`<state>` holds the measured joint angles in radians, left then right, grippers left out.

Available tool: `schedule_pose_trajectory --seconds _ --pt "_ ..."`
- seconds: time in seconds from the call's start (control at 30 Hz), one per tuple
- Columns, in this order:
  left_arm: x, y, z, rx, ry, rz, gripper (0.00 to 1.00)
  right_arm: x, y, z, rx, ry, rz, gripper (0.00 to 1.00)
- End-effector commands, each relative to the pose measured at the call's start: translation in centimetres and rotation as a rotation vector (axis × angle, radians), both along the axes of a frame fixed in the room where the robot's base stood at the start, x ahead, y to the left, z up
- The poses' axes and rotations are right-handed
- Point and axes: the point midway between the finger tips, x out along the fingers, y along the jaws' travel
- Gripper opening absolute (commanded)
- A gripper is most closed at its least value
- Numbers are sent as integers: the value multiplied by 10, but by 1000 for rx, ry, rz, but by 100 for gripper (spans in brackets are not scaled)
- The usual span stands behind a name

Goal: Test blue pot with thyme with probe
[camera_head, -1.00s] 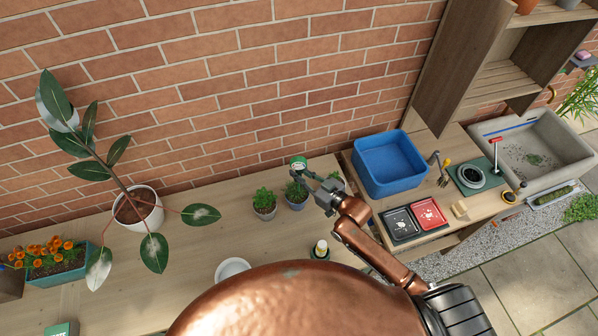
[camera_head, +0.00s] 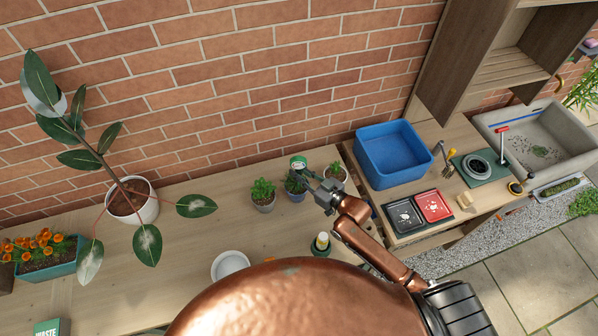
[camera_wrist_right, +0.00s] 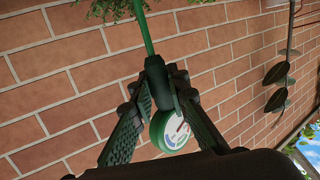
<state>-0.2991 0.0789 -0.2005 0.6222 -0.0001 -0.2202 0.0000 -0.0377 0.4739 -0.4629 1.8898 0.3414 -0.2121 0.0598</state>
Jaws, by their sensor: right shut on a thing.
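My right gripper (camera_head: 309,178) is shut on the probe, a green meter with a round dial head (camera_head: 298,163). The dial (camera_wrist_right: 169,129) also shows between the fingers in the right wrist view, and a thin green shaft (camera_wrist_right: 144,30) runs from it towards leaves at the top edge. The blue pot (camera_head: 297,196) with a small green plant (camera_head: 293,183), apparently the thyme, stands on the wooden table beside the gripper. The probe is above this pot. Its tip is hidden, so I cannot tell whether it is in the soil. My left gripper is not in view.
A bottle (camera_head: 321,244) and a white bowl (camera_head: 229,264) are nearer me. A blue basin (camera_head: 392,160) stands right. The brick wall (camera_head: 250,80) is close behind.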

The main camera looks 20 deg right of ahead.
Motion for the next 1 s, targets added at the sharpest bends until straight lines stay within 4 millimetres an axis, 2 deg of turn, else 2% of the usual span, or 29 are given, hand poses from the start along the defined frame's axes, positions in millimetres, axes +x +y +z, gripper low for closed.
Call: schedule_pose_trajectory --seconds 1.0 --pt "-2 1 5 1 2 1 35 -2 -1 0 0 0 0 0"
